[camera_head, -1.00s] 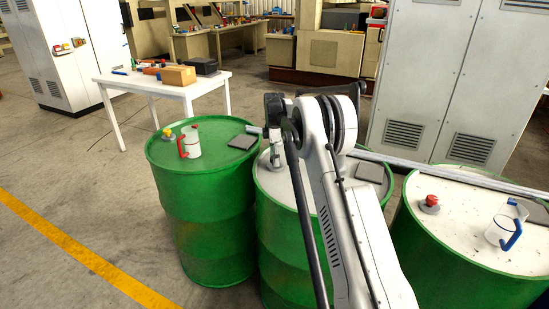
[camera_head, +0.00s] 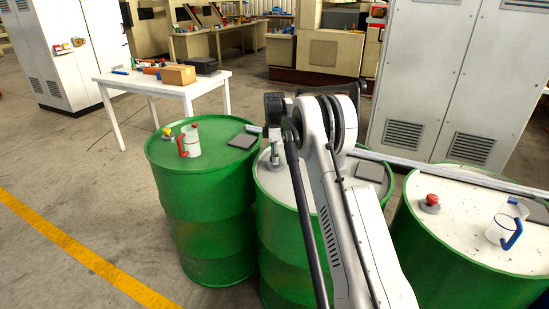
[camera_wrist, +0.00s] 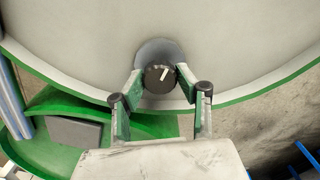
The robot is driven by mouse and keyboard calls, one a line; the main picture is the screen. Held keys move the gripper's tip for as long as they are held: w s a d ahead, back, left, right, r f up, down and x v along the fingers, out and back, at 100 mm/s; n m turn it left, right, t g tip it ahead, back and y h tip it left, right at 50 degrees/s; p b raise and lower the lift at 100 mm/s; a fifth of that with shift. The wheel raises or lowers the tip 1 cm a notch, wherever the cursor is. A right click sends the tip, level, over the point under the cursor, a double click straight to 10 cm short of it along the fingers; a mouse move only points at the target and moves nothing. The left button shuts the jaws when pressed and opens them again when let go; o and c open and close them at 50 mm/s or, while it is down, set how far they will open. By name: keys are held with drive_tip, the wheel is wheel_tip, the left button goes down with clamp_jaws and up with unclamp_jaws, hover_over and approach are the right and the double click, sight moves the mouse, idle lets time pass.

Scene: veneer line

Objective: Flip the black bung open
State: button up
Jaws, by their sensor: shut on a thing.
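The black bung (camera_wrist: 159,77) is a round black cap with a white mark on its top. It sits in a grey round seat (camera_wrist: 150,52) near the rim of the pale drum top (camera_wrist: 240,45), with the green rim just below it in the wrist view. My gripper (camera_wrist: 161,84) has one fingertip on each side of the bung and is shut on it. In the head view the middle green drum (camera_head: 275,228) has the pale top, and my arm crosses in front of it. The bung cannot be made out there.
The left green drum (camera_head: 205,225) carries a yellow bung (camera_head: 168,132), a white jug with a red handle (camera_head: 190,145) and a dark plate (camera_head: 242,141). The right drum carries a red bung (camera_head: 431,202) and a blue-handled jug (camera_head: 502,231). A grey plate (camera_head: 370,171) lies on the middle drum.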

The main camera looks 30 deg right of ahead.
drive_tip(key=m+b, duration=0.2)
drive_tip(key=m, duration=0.3)
drive_tip(key=shift+m+b, duration=0.3)
drive_tip(key=shift+b, duration=0.1)
drive_tip(key=m+b, duration=0.1)
drive_tip(key=m, duration=0.5)
drive_tip(key=shift+b, duration=0.3)
drive_tip(key=m+b, duration=0.1)
drive_tip(key=m, duration=0.4)
drive_tip(key=shift+m, duration=0.4)
drive_tip(key=m, duration=0.5)
drive_tip(key=shift+m, duration=0.3)
drive_tip(key=o, duration=1.1)
drive_tip(key=shift+o, duration=0.2)
wheel_tip(320, 180, up, 12)
